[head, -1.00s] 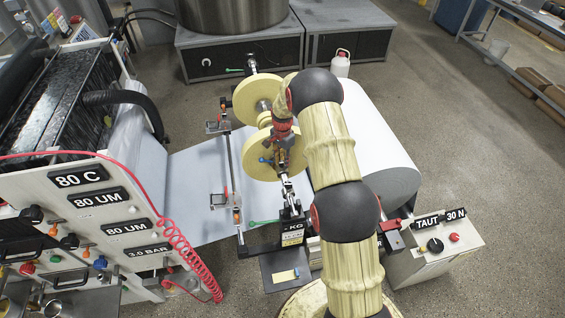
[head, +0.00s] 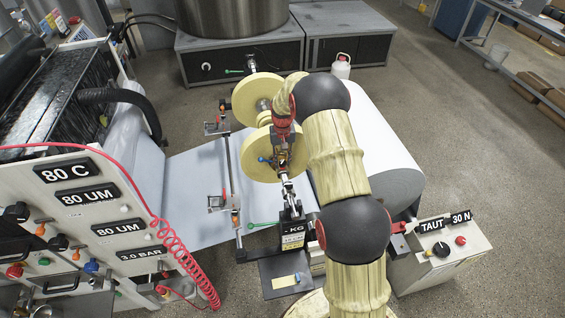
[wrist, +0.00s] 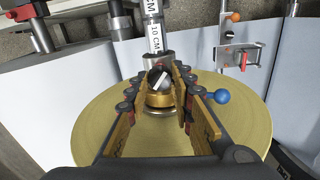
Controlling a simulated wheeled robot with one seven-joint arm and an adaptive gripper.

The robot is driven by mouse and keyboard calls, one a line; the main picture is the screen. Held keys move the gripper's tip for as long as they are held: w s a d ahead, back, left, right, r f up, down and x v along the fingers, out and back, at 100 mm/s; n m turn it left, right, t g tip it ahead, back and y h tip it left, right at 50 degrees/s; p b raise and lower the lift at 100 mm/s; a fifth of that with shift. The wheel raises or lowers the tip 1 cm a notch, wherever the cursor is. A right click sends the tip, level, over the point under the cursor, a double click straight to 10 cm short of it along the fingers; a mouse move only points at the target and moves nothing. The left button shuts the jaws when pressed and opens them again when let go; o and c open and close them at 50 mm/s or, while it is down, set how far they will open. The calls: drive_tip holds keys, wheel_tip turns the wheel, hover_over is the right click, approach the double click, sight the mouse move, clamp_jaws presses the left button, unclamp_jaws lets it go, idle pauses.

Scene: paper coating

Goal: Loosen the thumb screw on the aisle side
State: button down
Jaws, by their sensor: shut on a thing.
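The thumb screw (wrist: 158,78) is a small dark round knob with a white mark, above a brass collar in the wrist view. My gripper (wrist: 160,76) is shut on it, with one finger on each side. Behind the collar is a round yellow disc (wrist: 95,125), with a bar marked 10 CM (wrist: 154,38) running away from it. In the head view my gripper (head: 284,160) points down in front of the near yellow disc (head: 256,155); the screw is hidden there by the fingers.
A blue ball handle (wrist: 222,96) stands close beside my right finger. A second yellow disc (head: 250,92) sits farther along the shaft. A white paper web (head: 190,170) lies left, a large white roll (head: 385,160) right. A KG box (head: 292,233) stands nearer.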

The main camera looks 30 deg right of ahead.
sight(282, 161)
drive_tip(key=n+b, duration=0.1)
drive_tip(key=n, duration=0.4)
drive_tip(key=shift+w, duration=0.1)
drive_tip(key=shift+n, duration=0.4)
drive_tip(key=c, duration=1.5)
unclamp_jaws()
drive_tip(key=shift+c, duration=0.2)
wheel_tip(282, 161, up, 12)
